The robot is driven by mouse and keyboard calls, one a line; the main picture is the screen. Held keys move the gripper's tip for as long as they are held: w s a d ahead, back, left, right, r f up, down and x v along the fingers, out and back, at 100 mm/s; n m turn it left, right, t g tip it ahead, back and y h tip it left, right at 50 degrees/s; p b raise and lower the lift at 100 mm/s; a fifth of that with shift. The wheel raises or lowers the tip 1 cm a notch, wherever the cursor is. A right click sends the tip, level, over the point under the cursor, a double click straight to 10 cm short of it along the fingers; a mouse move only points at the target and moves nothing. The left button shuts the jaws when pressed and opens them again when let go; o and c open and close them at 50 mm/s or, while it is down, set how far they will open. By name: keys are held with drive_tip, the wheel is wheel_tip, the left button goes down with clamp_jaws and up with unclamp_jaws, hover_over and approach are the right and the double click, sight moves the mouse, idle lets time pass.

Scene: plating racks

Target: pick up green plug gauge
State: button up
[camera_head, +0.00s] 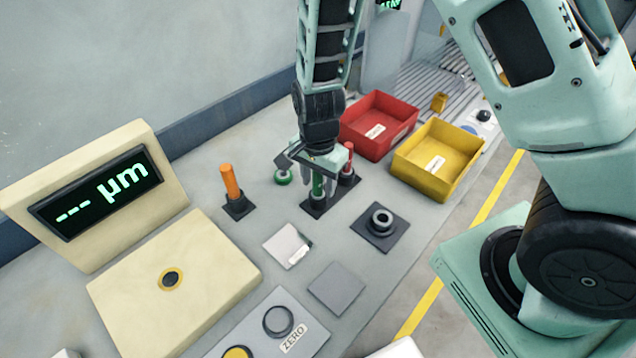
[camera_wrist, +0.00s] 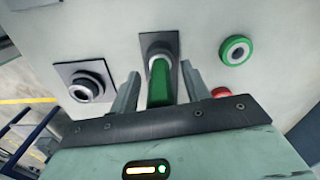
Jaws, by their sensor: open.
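The green plug gauge (camera_head: 318,186) stands upright in a dark square holder (camera_head: 316,208) on the bench, partly hidden by my gripper in the head view. In the wrist view the green plug gauge (camera_wrist: 161,82) lies between the two fingers. My gripper (camera_head: 319,186) is open above and around the gauge, pointing down. In the wrist view my gripper (camera_wrist: 158,88) shows gaps between each finger and the gauge.
A red-handled gauge (camera_head: 347,162) stands close by on the right, a green ring (camera_head: 283,177) on the left. An orange-handled gauge (camera_head: 230,182) stands further left. Red (camera_head: 384,146) and yellow (camera_head: 448,178) bins stand at right. A black ring (camera_head: 382,220) sits in front.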

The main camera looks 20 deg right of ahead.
drive_tip(key=c, duration=1)
drive_tip(key=shift+r, duration=0.15)
